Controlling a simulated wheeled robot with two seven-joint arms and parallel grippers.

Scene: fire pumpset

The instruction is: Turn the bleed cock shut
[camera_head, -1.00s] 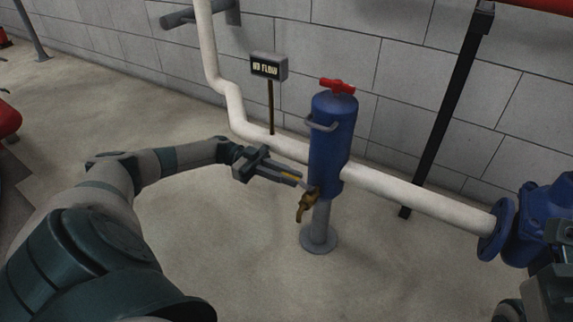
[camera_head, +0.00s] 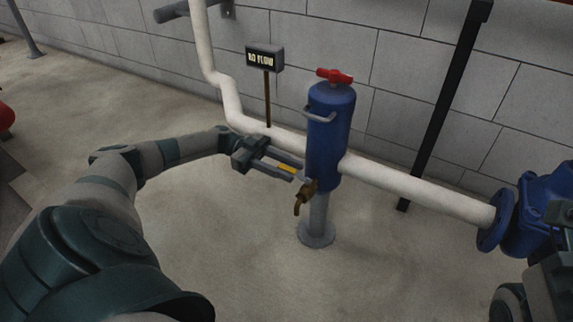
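The bleed cock (camera_head: 305,196) is a small brass tap low on the left side of the blue cylindrical vessel (camera_head: 328,132). Its spout or lever hangs downward; which one cannot be told at this size. My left gripper (camera_head: 297,170) reaches in from the left, just above and left of the cock. Its two fingers are apart, with a yellow pad showing between them, and hold nothing visible. The tips are close to the vessel's side; whether they touch it is unclear. Part of my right arm shows at the lower right edge, its fingers not distinguishable.
A white pipe (camera_head: 420,192) runs behind the vessel to a blue flanged fitting (camera_head: 492,222). The vessel has a red top handle (camera_head: 335,75) and stands on a grey post (camera_head: 318,215). A "NO FLOW" sign (camera_head: 264,59) stands behind. The floor in front is clear.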

